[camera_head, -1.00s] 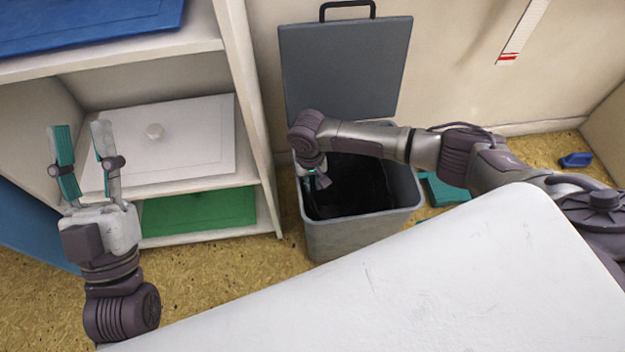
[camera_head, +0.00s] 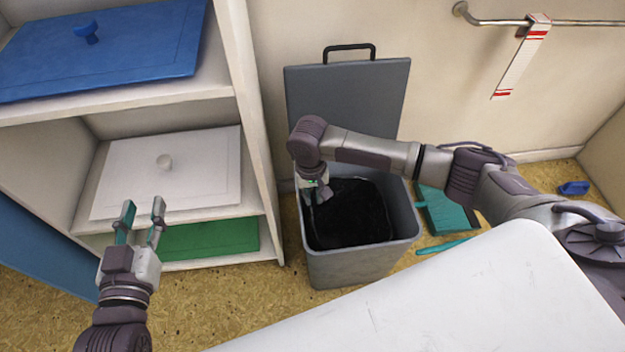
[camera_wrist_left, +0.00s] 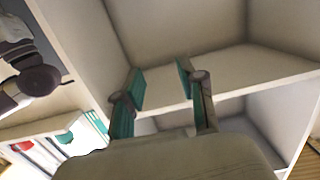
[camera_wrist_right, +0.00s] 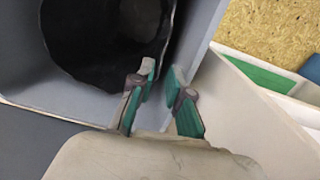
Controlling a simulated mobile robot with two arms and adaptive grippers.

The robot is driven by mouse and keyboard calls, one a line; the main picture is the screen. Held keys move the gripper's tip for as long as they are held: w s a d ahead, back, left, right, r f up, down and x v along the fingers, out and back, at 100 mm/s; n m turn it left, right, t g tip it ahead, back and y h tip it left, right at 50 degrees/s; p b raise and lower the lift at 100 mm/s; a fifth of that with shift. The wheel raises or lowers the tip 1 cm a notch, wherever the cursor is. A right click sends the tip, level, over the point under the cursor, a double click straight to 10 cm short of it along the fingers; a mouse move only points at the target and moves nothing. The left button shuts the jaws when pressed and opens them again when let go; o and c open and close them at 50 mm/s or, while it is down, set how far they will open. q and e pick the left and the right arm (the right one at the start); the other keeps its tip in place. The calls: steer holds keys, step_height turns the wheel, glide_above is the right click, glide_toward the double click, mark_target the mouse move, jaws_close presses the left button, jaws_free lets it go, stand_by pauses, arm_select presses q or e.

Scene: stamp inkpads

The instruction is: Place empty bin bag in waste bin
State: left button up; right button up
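The grey waste bin (camera_head: 345,272) stands on the floor, its lid (camera_head: 345,95) raised against the wall. The black bin bag (camera_head: 350,225) lies inside the bin, its rounded edge below the rim. It also shows in the right wrist view (camera_wrist_right: 105,40). My right gripper (camera_head: 316,196) is at the bin's left inner side.
A teal dustpan (camera_head: 448,210) lies right of the bin. A white table (camera_head: 420,300) fills the front.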

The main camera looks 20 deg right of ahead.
steer(key=s+a+r+n+t+y+p, duration=0.1)
steer(key=s+a+r+n+t+y, duration=0.2)
steer(key=a, duration=0.5)
steer(key=s+a+r+n+t+y+p, duration=0.1)
steer(key=s+a+r+n+t+y, duration=0.15)
steer(key=s+a+r, duration=0.35)
arm_select(q)
steer(key=s+a+f+g+y, duration=0.1)
steer(key=s+a+f+g, duration=0.1)
steer(key=f+g, duration=0.3)
step_height(320, 180, down, 2)
steer(key=shift+s+f+y, duration=0.1)
steer(key=shift+s+y, duration=0.2)
steer(key=shift+s, duration=0.5)
arm_select(e)
steer(key=d+r+t+h, duration=0.1)
steer(key=d+r+t, duration=0.2)
steer(key=d, duration=0.3)
steer(key=s+d+r+t+h, duration=0.1)
steer(key=d+r+t, duration=0.2)
steer(key=d, duration=0.4)
steer(key=shift+r+h, duration=0.35)
steer(key=shift+r, duration=0.15)
steer(key=shift+a+m, duration=0.1)
steer(key=shift+m, duration=0.15)
